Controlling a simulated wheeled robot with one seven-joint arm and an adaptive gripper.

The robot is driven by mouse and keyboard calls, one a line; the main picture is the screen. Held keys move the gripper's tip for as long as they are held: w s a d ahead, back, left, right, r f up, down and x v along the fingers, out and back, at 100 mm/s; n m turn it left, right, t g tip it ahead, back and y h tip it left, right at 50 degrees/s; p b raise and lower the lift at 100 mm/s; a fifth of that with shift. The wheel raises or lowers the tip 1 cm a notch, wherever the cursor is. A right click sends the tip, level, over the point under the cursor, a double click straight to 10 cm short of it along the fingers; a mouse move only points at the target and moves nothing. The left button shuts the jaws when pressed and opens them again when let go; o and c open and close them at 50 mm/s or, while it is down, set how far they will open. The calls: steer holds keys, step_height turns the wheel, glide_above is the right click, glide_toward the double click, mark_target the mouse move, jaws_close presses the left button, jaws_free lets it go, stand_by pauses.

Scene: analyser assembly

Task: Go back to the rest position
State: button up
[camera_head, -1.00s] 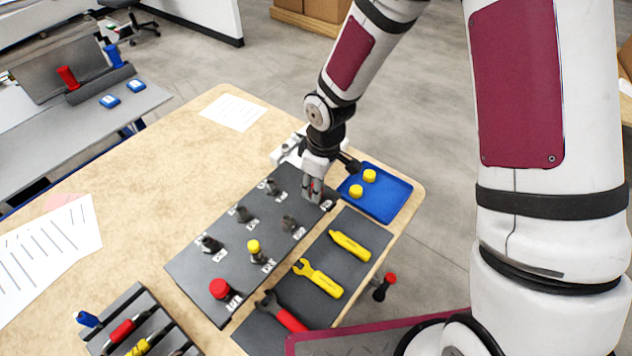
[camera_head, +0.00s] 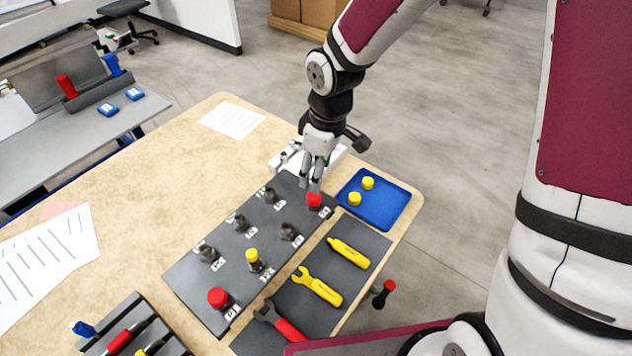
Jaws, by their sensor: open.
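My gripper (camera_head: 311,183) points down just above the far right end of the dark grey board (camera_head: 226,240). It is open, its two fingers are apart, and nothing is between them. A red cap (camera_head: 314,200) sits on the board's far right post, just below and beside my fingertips. A second red cap (camera_head: 217,297) sits on the near left post. A yellow cap (camera_head: 252,255) sits on a near-row post. Several other dark posts on the board are bare.
A blue tray (camera_head: 393,217) with two yellow caps (camera_head: 361,190) lies right of my gripper. A grey mat (camera_head: 338,283) holds yellow and red-handled tools. A white device (camera_head: 288,160) stands behind my gripper. A tool rack is at near left. Open air is above the table.

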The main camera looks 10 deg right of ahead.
steer(key=shift+s+d+r, duration=0.15)
steer(key=shift+r, duration=1.4)
steer(key=s+d+r+m+t, duration=0.2)
steer(key=s+d+r+m, duration=0.3)
steer(key=s+r, duration=0.4)
steer(key=s+d+r+m+t+h, duration=0.1)
steer(key=s+d+r+m+t, duration=0.1)
steer(key=s+d+r+m, duration=0.4)
steer(key=s+d+r, duration=0.1)
steer(key=s+r, duration=0.3)
steer(key=shift+s+d+r, duration=0.25)
steer(key=shift+s+r, duration=0.05)
steer(key=shift+s, duration=0.1)
